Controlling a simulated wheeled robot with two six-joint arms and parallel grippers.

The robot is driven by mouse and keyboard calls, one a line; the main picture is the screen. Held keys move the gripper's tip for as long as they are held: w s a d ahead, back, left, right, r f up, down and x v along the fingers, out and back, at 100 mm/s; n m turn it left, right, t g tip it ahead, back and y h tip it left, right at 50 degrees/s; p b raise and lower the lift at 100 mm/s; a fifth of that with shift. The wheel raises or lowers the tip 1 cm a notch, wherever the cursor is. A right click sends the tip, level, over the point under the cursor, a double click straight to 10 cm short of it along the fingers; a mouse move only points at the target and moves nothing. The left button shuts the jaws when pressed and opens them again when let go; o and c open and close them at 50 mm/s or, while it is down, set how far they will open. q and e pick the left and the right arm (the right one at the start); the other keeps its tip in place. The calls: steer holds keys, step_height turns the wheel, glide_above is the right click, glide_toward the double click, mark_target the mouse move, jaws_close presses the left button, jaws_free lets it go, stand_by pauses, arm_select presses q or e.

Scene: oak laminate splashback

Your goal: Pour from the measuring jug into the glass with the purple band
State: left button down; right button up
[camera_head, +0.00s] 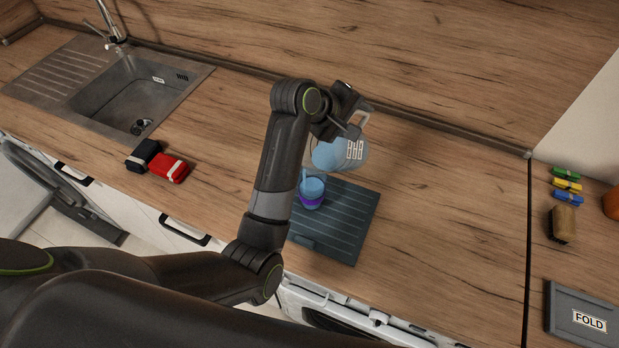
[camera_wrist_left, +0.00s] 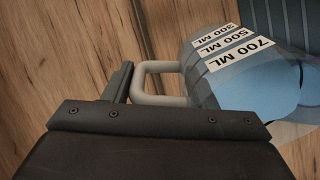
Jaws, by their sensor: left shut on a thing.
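The clear measuring jug (camera_head: 325,155) holds blue liquid and is tipped to the left over the glass. It also shows in the left wrist view (camera_wrist_left: 205,82), with volume labels on its side and a pale handle. My left gripper (camera_head: 350,127) is shut on the jug's handle, holding it above the counter. The glass with the purple band (camera_head: 311,201) stands upright on a dark grooved mat (camera_head: 345,225), below and left of the jug, with light blue liquid in it. A thin blue streak shows between the jug's lip and the glass. My right gripper is not in view.
At the right lie several coloured clips (camera_head: 567,185), a brown item (camera_head: 562,223) and a grey FOLD board (camera_head: 565,320). The counter right of the mat is clear.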

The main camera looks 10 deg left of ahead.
mark_target(363, 119)
arm_select(q)
steer(key=shift+w+d+f, duration=0.1)
steer(key=shift+w+d, duration=0.15)
steer(key=shift+w+d+f, duration=0.1)
steer(key=shift+w+d, duration=0.2)
steer(key=shift+d, duration=0.05)
steer(key=shift+s+a+r, duration=0.2)
steer(key=shift+s+a, duration=0.2)
steer(key=shift+s+a+r, duration=0.1)
steer(key=shift+s+a, duration=0.1)
steer(key=shift+a, duration=0.05)
steer(key=w+d+p, duration=0.1)
steer(key=p, duration=0.1)
steer(key=w+d+g+y+p, duration=0.1)
steer(key=p, duration=0.2)
steer(key=shift+d+f, duration=0.1)
steer(key=shift+f, duration=0.3)
steer(key=shift+w+d+f+g+y, duration=0.2)
steer(key=shift+f+g+y, duration=0.15)
steer(key=shift+f, duration=0.3)
steer(key=shift+w+d+f+g+y, duration=0.15)
steer(key=shift+f+g+y, duration=0.1)
steer(key=shift+f+g, duration=0.3)
steer(key=shift+a+f, duration=0.15)
